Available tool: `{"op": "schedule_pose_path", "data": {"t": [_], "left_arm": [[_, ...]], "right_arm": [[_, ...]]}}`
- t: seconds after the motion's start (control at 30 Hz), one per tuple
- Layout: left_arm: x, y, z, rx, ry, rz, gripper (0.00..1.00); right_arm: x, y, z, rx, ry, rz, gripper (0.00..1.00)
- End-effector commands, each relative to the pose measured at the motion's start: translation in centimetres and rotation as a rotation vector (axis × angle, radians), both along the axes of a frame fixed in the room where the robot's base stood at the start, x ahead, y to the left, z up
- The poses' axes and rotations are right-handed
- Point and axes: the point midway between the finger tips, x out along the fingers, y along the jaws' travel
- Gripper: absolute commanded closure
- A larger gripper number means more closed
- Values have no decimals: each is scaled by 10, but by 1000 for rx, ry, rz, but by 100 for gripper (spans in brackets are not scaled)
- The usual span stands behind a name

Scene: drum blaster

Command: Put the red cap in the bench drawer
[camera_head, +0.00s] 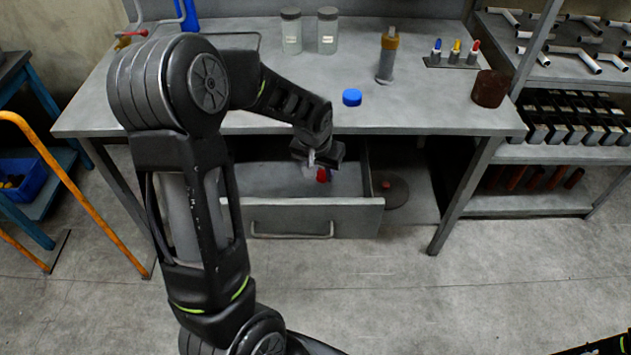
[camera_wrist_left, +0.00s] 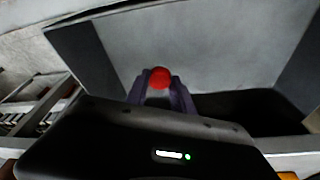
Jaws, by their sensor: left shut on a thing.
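The red cap (camera_head: 322,175) is held in my left gripper (camera_head: 314,164), which reaches down over the open bench drawer (camera_head: 315,216). In the left wrist view the red cap (camera_wrist_left: 159,77) sits between the two fingertips of my left gripper (camera_wrist_left: 160,88), with the grey drawer interior (camera_wrist_left: 215,45) behind it. I cannot tell whether the cap touches the drawer floor. The drawer is pulled out below the bench top, and my left arm covers part of its left side. My right gripper is out of view; only a bit of dark arm shows at the lower right corner.
A blue cap (camera_head: 352,97) lies near the front edge of the bench top (camera_head: 420,110). A pipe shelf (camera_head: 560,70) is at the right.

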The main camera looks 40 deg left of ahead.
Motion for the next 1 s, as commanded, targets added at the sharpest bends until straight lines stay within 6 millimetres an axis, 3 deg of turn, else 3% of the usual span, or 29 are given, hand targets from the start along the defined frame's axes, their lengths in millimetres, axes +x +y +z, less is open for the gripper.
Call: {"op": "schedule_pose_path", "data": {"t": [0.13, 0.47, 0.73, 1.0], "left_arm": [[0, 0, -22, -1, 2, 0, 100], [0, 0, -25, 0, 1, 0, 100], [-1, 0, -57, -1, 3, 0, 100], [0, 0, -61, 0, 0, 0, 100]], "right_arm": [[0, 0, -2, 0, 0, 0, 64], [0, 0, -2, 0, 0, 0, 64], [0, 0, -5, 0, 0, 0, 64], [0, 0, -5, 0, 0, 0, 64]]}}
